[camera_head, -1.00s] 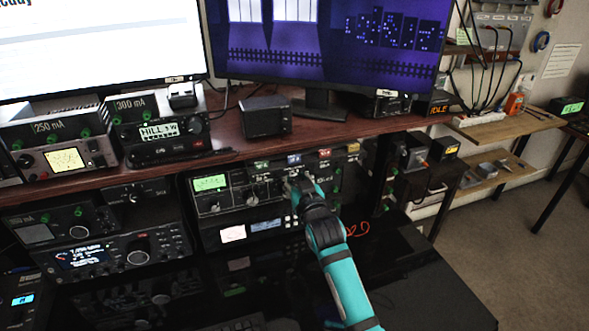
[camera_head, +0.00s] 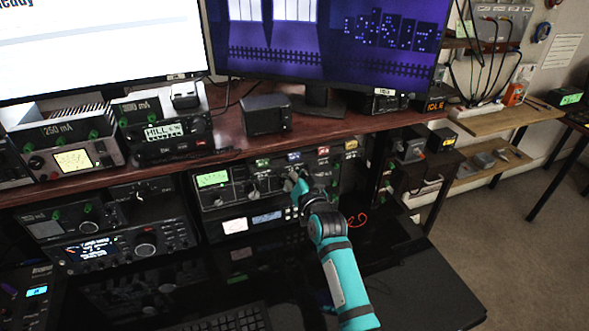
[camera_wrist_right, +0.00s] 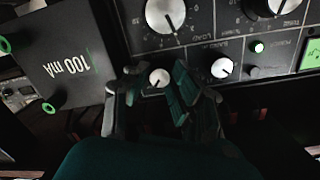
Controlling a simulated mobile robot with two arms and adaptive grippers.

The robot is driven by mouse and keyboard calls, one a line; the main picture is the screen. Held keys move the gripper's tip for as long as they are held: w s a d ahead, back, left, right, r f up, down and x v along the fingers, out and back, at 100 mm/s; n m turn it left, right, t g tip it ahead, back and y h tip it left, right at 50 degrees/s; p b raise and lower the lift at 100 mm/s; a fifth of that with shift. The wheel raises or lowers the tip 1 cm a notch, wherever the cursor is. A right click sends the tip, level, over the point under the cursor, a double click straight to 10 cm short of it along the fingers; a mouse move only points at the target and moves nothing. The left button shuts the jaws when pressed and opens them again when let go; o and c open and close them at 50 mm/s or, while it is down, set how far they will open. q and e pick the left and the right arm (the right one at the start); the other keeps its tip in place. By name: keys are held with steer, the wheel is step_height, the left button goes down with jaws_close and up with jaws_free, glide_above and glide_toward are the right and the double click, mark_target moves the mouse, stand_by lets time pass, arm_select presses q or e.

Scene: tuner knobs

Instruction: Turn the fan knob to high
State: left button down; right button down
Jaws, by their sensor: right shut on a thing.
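The tuner unit (camera_head: 247,187) stands on the shelf under the desk top, with a green-lit meter and several knobs on its front. My right gripper (camera_head: 298,187) is at the right part of this front, and its arm and wrist hide some of the controls. In the right wrist view, my right gripper (camera_wrist_right: 160,90) has its fingers on both sides of a small white-topped knob (camera_wrist_right: 160,78) and is shut on it. The knob's pointer and labels are too small to read, so I cannot tell its setting. My left gripper is not in view.
In the right wrist view, a similar small knob (camera_wrist_right: 222,68) sits just right of the fingers, with a larger knob (camera_wrist_right: 165,14) above. A grey box marked 100 mA (camera_wrist_right: 65,65) is at the left. A keyboard (camera_head: 225,320) lies below in the head view.

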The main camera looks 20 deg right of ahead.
steer(key=shift+f, duration=0.15)
steer(key=c, duration=1.4)
jaws_free()
steer(key=s+r, duration=0.1)
steer(key=s, duration=1.1)
steer(key=shift+d, duration=0.1)
